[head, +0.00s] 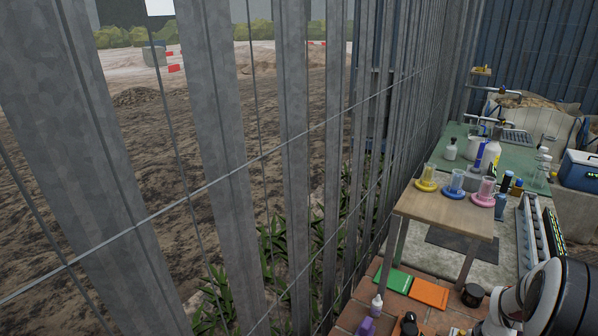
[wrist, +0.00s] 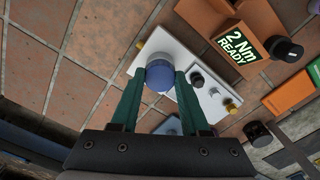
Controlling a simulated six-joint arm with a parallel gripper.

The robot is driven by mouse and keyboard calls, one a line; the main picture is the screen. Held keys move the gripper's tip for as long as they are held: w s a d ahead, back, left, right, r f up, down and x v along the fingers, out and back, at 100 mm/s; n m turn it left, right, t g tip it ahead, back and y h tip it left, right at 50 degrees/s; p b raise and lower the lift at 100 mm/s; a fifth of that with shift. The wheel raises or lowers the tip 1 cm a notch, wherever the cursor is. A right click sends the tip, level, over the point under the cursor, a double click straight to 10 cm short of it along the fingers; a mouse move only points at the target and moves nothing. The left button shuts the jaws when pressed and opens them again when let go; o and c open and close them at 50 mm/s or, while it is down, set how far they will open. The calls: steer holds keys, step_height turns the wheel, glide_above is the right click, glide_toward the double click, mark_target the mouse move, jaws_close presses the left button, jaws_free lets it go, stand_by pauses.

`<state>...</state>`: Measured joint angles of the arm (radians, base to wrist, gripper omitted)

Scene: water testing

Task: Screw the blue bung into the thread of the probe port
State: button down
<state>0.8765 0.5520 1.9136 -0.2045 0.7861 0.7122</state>
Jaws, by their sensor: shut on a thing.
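The blue bung (wrist: 159,75) is a round blue piece with a paler top, seen from above in the wrist view. My gripper (wrist: 160,84) has two dark green fingers shut on it, one on each side. The bung is over a white block (wrist: 188,59) that carries small dark and brass-coloured fittings. I cannot make out the probe port's thread; the bung and fingers may cover it. I cannot tell whether the bung touches the block or is above it. In the head view neither the gripper nor the bung can be made out.
An orange unit reading "2 Nm READY" (wrist: 240,45) with a black knob (wrist: 285,49) lies right of the block on brown tiles (wrist: 85,62). An orange box (wrist: 291,92) is farther right. In the head view, a metal fence (head: 217,130) stands left of a wooden table (head: 440,216).

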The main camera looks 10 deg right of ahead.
steer(key=m, duration=0.4)
steer(key=shift+m, duration=0.4)
steer(key=m, duration=0.3)
steer(key=shift+m, duration=1.1)
steer(key=m, duration=0.5)
steer(key=c, duration=0.7)
jaws_free()
